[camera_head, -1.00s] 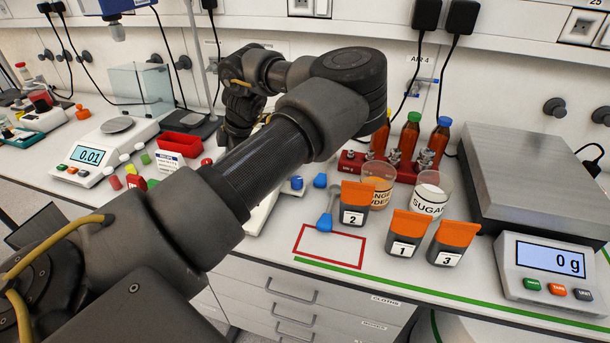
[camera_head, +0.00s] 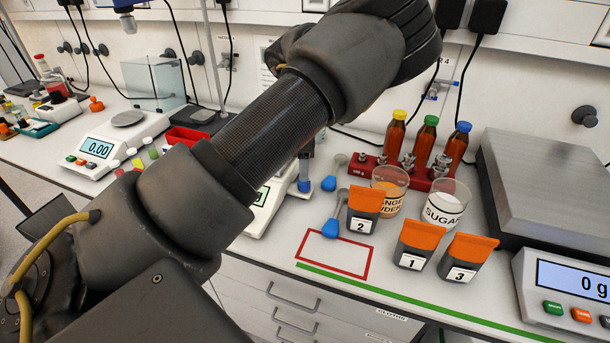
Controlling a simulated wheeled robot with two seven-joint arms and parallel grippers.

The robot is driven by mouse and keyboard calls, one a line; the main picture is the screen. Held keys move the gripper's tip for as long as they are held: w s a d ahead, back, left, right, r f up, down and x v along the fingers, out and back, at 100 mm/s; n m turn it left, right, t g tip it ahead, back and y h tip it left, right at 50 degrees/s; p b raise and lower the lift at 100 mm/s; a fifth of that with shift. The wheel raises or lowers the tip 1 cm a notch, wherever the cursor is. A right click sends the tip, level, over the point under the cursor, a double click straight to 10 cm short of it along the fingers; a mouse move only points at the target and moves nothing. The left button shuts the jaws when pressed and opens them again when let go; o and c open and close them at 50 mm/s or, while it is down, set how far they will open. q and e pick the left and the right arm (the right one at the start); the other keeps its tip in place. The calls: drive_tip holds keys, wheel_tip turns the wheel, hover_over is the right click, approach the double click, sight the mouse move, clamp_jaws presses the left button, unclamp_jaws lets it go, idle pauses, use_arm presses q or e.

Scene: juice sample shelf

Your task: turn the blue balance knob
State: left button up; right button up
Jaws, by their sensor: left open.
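The blue balance knob (camera_head: 305,186) is a small blue piece at the right side of a white balance (camera_head: 258,222). My left arm hides most of this balance; a corner of its green display shows. My left gripper (camera_head: 306,160) is mostly hidden behind the arm. Only a narrow dark part of it shows, pointing down just above the knob. It is open. I cannot tell whether it touches the knob. My right gripper is not in view.
Two blue-ended spoons (camera_head: 331,228) lie right of the knob. A red outlined area (camera_head: 335,272) in front is mostly clear.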

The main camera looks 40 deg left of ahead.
sight(304, 185)
use_arm(q)
drive_tip(key=shift+f+p, duration=0.3)
drive_tip(key=shift+f, duration=2.1)
drive_tip(key=c, duration=1)
drive_tip(key=shift+o, duration=0.2)
